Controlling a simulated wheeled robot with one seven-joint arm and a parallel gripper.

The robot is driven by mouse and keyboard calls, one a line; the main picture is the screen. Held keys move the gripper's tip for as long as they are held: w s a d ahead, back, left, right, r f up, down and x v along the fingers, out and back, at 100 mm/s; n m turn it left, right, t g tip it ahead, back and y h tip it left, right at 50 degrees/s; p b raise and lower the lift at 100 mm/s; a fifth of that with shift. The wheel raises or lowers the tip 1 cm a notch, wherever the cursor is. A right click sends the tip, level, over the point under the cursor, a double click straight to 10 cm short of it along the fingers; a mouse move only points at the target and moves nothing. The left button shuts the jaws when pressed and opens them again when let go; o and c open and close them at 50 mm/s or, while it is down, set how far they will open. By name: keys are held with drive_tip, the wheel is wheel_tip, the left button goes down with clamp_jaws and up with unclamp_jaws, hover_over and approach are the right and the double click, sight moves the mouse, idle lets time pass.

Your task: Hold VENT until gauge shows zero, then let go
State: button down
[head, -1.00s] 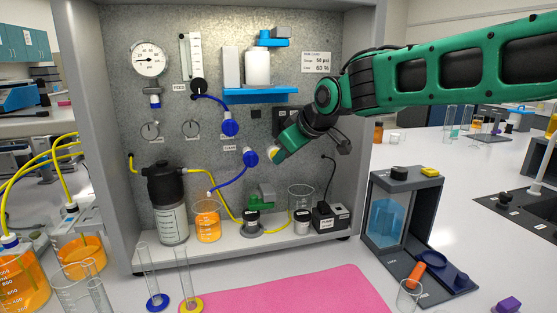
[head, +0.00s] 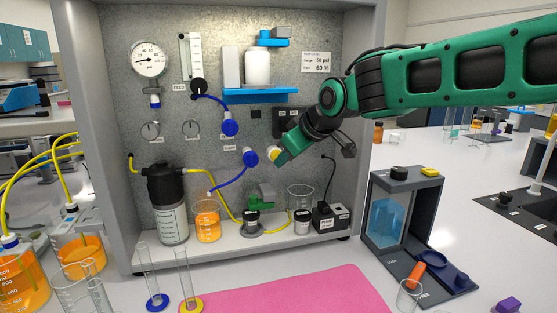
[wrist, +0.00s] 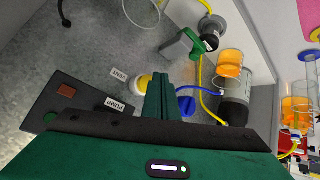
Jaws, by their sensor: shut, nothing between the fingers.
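The round pressure gauge (head: 148,59) is at the upper left of the grey panel. Its thin needle points left, but the exact value is too small to read. The VENT label (wrist: 119,75) sits beside a round white and yellow button (wrist: 146,82), which also shows in the head view (head: 272,154). My gripper (head: 281,158) is shut and empty, its tips right at this button. In the wrist view the closed fingers (wrist: 160,92) cover one side of it. I cannot tell whether they touch or press it.
A dark switch box with a red switch (wrist: 66,90) and a PUMP label (wrist: 114,103) is close to my gripper. Blue tubing with a valve (head: 250,157) is to the left. Beakers and a dark-capped bottle (head: 168,205) stand on the shelf below.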

drive_tip(key=s, duration=0.2)
drive_tip(key=s+d, duration=0.1)
drive_tip(key=s, duration=0.2)
drive_tip(key=shift+d, duration=0.2)
drive_tip(key=shift+w, duration=0.1)
drive_tip(key=s+d+f+m+g+h, duration=0.1)
drive_tip(key=s+d+f+m+h, duration=0.2)
drive_tip(key=d, duration=0.7)
drive_tip(key=s+d+f+m+g, duration=0.1)
drive_tip(key=s+d+f+m, duration=0.25)
drive_tip(key=d, duration=0.55)
drive_tip(key=s+d+f+m+g+h, duration=0.15)
drive_tip(key=s+d+f, duration=0.3)
drive_tip(key=d, duration=0.55)
drive_tip(key=s+d+f+m+g, duration=0.1)
drive_tip(key=s+d+f+m, duration=0.1)
drive_tip(key=s, duration=0.5)
drive_tip(key=s+d+f+m+g, duration=0.2)
drive_tip(key=s+d+f+m, duration=0.1)
drive_tip(key=s, duration=0.5)
drive_tip(key=s+d+f+m+g, duration=0.1)
drive_tip(key=s+d+f+m, duration=0.2)
drive_tip(key=s, duration=0.5)
drive_tip(key=shift+s+d+m, duration=0.2)
drive_tip(key=shift+d+m, duration=0.4)
drive_tip(key=shift+d, duration=0.45)
drive_tip(key=shift+h, duration=0.25)
